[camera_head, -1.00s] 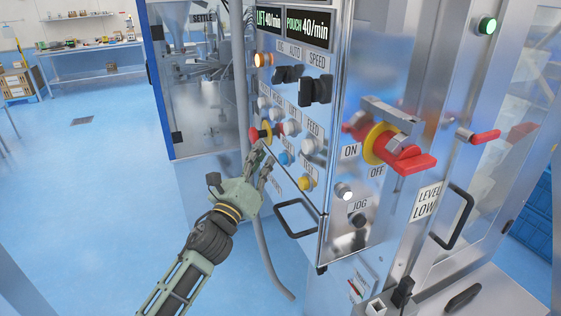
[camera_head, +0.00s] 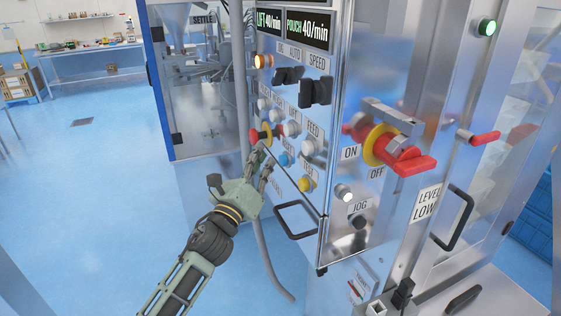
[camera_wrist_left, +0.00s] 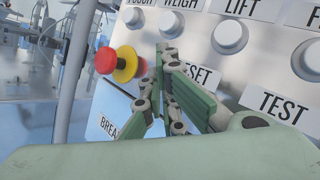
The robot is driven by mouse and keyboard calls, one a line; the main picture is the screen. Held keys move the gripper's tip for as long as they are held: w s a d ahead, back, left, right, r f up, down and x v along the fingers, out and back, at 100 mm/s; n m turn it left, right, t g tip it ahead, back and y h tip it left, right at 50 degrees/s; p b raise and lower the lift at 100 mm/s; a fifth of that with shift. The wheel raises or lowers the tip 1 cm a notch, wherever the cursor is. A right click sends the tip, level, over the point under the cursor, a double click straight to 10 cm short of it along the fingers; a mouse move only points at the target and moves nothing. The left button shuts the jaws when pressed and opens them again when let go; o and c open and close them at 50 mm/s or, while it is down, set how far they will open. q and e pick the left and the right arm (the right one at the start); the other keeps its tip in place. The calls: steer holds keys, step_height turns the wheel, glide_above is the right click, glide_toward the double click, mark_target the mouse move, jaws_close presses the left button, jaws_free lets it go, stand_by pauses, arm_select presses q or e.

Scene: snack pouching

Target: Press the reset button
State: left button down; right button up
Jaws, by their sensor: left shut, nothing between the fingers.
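The reset button (camera_head: 286,159) is a blue round button low on the machine's control panel, under its label, in the head view. My left gripper (camera_head: 263,157) is just left of it, in front of the panel, below the red and yellow emergency stop (camera_head: 256,135). Its fingers are shut and empty. In the left wrist view the gripper (camera_wrist_left: 168,52) covers part of the RESET label (camera_wrist_left: 203,77), and the blue button is hidden behind the fingers. I cannot tell whether the fingertips touch the panel. My right gripper is not in view.
White buttons (camera_head: 309,147) and a yellow button (camera_head: 306,184) sit close around on the panel. A black handle (camera_head: 296,219) sticks out below. A large red rotary switch (camera_head: 400,155) juts out at right. A grey vertical pipe (camera_head: 240,80) runs left of the panel.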

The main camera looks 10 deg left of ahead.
arm_select(q)
steer(key=shift+d, duration=0.1)
stand_by(0.4)
steer(key=shift+w+d, duration=0.25)
steer(key=shift+d, duration=0.05)
steer(key=shift+w+d, duration=0.25)
steer(key=shift+d, duration=0.15)
stand_by(0.8)
steer(key=shift+s+a, duration=0.1)
stand_by(0.3)
steer(key=shift+s+a, duration=0.4)
steer(key=shift+a, duration=0.25)
steer(key=shift+a, duration=0.1)
steer(key=shift+s+a, duration=0.7)
steer(key=shift+a, duration=0.3)
steer(key=shift+s+a, duration=0.7)
steer(key=shift+a, duration=0.3)
